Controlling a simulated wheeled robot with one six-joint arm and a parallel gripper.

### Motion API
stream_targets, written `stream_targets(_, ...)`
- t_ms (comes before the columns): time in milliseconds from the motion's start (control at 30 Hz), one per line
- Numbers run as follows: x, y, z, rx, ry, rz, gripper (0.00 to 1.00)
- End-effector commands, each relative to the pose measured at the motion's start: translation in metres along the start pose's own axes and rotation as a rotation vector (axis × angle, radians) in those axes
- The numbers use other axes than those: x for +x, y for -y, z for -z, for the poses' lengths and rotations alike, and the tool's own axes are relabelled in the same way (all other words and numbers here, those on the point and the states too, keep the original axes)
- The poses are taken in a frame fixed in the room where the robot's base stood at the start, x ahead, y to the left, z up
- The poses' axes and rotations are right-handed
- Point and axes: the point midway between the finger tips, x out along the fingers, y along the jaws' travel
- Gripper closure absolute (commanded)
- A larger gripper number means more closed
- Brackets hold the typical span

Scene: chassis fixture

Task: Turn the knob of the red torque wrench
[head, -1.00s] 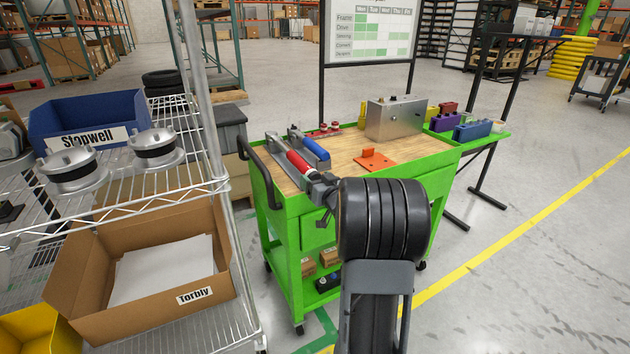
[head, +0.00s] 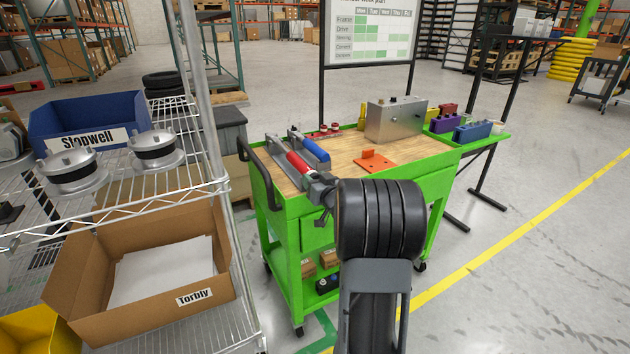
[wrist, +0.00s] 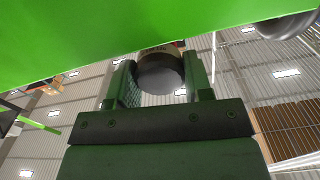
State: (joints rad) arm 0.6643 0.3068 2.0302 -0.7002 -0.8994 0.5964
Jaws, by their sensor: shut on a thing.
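The red torque wrench (head: 299,163) lies on the wooden top of the green cart, with its near end toward my arm. A blue torque wrench (head: 316,150) lies beside it on the right. My gripper (head: 324,190) is at the near end of the red wrench, at the cart's front edge, partly hidden by my wrist. In the wrist view, the fingers of my gripper (wrist: 162,72) are on both sides of a dark round knob (wrist: 159,78) and shut on it. The rest of the wrench is hidden there by the green cart side.
The green cart (head: 287,208) fills the top of the wrist view, close to my fingers. An orange bracket (head: 374,161) and a metal box (head: 395,120) are on its top. A wire shelf (head: 205,190) with bins stands at the left.

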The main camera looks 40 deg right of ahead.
Motion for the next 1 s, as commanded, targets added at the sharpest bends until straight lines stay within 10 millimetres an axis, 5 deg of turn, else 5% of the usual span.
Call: stream_targets(1000, 0.0002, 0.0006, -0.0011, -0.46, -0.001, 0.0, 0.77)
